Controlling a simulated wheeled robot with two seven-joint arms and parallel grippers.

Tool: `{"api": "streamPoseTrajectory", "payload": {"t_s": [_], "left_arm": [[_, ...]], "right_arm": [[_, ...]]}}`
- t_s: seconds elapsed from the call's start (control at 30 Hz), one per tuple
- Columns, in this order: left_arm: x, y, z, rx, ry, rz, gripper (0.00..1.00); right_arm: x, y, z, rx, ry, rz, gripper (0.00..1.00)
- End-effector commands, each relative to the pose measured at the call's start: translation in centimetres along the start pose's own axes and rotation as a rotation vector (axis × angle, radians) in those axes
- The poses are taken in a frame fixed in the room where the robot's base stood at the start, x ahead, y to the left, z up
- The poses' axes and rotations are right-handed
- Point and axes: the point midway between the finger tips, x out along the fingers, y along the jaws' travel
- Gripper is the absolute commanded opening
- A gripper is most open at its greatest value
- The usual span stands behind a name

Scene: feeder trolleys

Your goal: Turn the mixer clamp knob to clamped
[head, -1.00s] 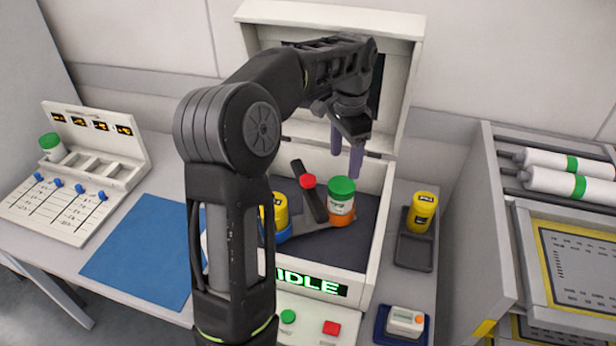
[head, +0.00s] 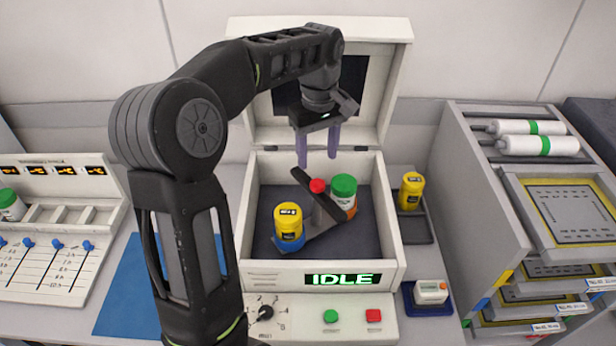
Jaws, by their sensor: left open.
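The mixer (head: 250,220) is an open white box with its lid (head: 398,80) raised. Inside, the red clamp knob (head: 318,186) sits at the middle of a dark bar that lies slanted between two jars. A yellow-capped jar (head: 288,222) in a blue holder stands left of the bar. A green-capped jar (head: 344,187) in an orange holder stands to its right, partly behind the bar. My left gripper (head: 318,160) is open and points down above the knob, apart from it, with nothing between its purple fingers. My right gripper is out of view.
The mixer's display (head: 342,279) reads IDLE, above a green and a red button and a black dial (head: 265,313). A yellow jar (head: 411,191) stands on a dark tray at the right. A drawer rack (head: 490,215) stands further right. The raised lid is close behind my gripper.

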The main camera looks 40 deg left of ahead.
Motion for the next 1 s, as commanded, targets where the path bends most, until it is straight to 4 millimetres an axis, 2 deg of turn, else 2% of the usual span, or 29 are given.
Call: {"api": "streamPoseTrajectory", "payload": {"t_s": [0.17, 0.57, 0.67, 1.0], "left_arm": [[0.0, 0.0, 0.0, -0.102, 0.000, 0.000, 0.56], [0.5, -0.1, 0.0, -0.103, -0.001, -0.002, 0.56], [1.4, -0.1, 0.0, -0.103, -0.001, -0.002, 0.56], [6.4, -0.1, 0.0, -0.101, -0.001, -0.003, 0.56]], "right_arm": [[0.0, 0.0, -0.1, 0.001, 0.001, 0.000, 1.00], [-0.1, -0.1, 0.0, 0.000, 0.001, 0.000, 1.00], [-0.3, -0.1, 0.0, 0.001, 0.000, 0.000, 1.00], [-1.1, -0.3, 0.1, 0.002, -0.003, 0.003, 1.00]]}}
